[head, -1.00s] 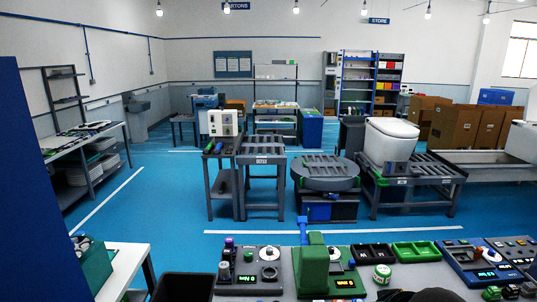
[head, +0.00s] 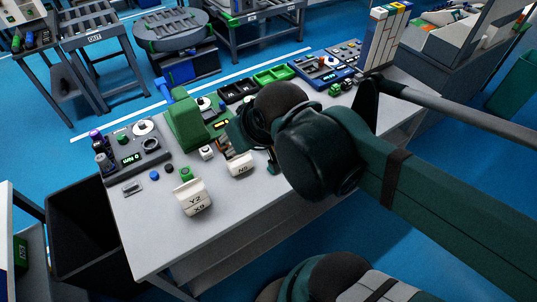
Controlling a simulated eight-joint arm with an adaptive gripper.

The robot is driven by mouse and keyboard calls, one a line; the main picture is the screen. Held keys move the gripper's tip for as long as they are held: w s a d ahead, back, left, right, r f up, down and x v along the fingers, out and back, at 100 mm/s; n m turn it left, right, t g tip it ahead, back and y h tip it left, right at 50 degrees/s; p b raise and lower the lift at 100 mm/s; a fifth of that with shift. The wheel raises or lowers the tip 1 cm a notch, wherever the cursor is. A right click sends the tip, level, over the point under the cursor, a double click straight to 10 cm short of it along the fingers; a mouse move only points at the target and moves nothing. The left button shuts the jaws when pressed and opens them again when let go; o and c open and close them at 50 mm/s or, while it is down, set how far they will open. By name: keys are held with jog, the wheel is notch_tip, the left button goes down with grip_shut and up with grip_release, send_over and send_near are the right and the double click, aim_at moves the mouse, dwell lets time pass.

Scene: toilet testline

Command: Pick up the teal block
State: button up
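I cannot make out a clearly teal block in the head view; it may be hidden or too small to tell. My gripper (head: 232,143) is at the far end of my dark green arm, over the middle of the grey workbench (head: 165,235). It is mostly hidden by my arm's links and blends with the small parts behind it, so its fingers and any hold do not show. A green press-like machine (head: 187,122) stands just left of it. White pieces marked Y2 (head: 194,200) and N5 (head: 240,166) sit on the bench near it.
A grey panel with knobs (head: 135,155) is at the bench's left end. Green trays (head: 273,76) and a blue device (head: 322,70) stand along the back edge. A tall white rack (head: 388,38) is at the right end. The front left of the bench is clear.

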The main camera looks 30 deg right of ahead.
jog(key=w+d+f+m+g+h+b, duration=0.2)
jog(key=d+f+m, duration=0.5)
jog(key=f, duration=0.5)
jog(key=w+d+f+m+g+h+b, duration=0.2)
jog(key=w+d+f+m+g+b, duration=0.2)
jog(key=d+f+m, duration=0.4)
jog(key=shift+w+f+m+h, duration=0.3)
jog(key=shift+w+f+m, duration=0.35)
jog(key=shift+f, duration=1.6)
jog(key=shift+w, duration=0.15)
jog(key=shift+b+x, duration=0.45)
jog(key=shift+x, duration=0.85)
